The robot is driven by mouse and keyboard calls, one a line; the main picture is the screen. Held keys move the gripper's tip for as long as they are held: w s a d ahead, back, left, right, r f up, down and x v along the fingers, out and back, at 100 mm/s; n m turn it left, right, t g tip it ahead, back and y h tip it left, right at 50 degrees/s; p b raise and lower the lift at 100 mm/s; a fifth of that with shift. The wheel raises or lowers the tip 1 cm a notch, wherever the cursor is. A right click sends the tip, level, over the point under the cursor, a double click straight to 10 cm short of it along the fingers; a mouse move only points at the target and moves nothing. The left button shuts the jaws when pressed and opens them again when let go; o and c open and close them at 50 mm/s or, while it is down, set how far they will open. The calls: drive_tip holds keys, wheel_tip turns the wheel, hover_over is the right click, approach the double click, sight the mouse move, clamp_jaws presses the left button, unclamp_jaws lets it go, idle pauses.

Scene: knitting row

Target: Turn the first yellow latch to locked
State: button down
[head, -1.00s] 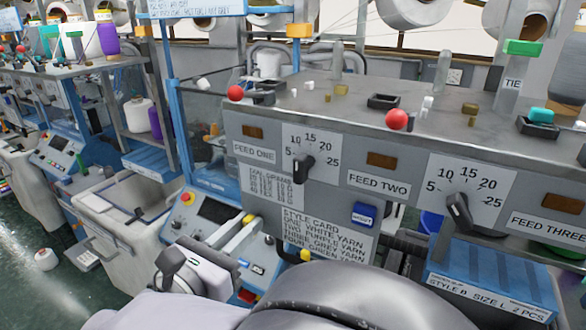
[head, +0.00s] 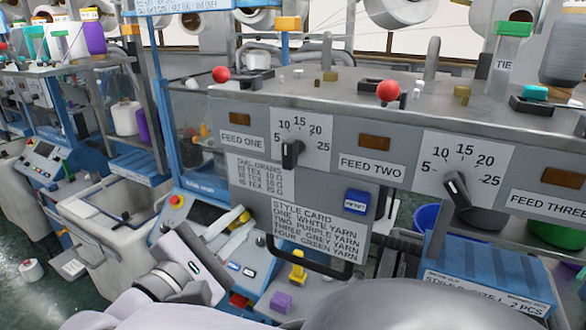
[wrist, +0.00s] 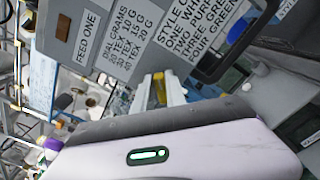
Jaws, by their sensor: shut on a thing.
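The first yellow latch (head: 240,217) sits below the FEED ONE panel, left of the style card, at the upper edge of the machine's lower blue console. My gripper (head: 228,228) reaches it from the lower left and is shut on it. In the wrist view the yellow latch (wrist: 158,90) shows between the two pale fingers of my gripper (wrist: 164,92). The fingers hide much of the latch, so I cannot tell its exact angle. A second yellow latch (head: 298,268) stands free to the right, below the black handle.
A black handle (head: 310,262) runs beneath the style card (head: 318,230), close right of my gripper. A purple block (head: 281,302) sits on the lower console. A grey bin (head: 100,222) stands to the left. The dial panel (head: 300,140) overhangs above.

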drive_tip(key=m+b, duration=0.2)
drive_tip(key=f+m+b, duration=0.1)
drive_tip(key=m, duration=0.1)
drive_tip(key=shift+d+b, duration=0.1)
drive_tip(key=shift+b, duration=0.3)
drive_tip(key=m+b, duration=0.3)
drive_tip(key=m, duration=0.1)
drive_tip(key=shift+s+b, duration=0.1)
drive_tip(key=shift+b, duration=0.25)
drive_tip(key=shift+m, duration=0.4)
drive_tip(key=c, duration=1.4)
unclamp_jaws()
drive_tip(key=shift+r, duration=0.1)
drive_tip(key=shift+o, duration=0.2)
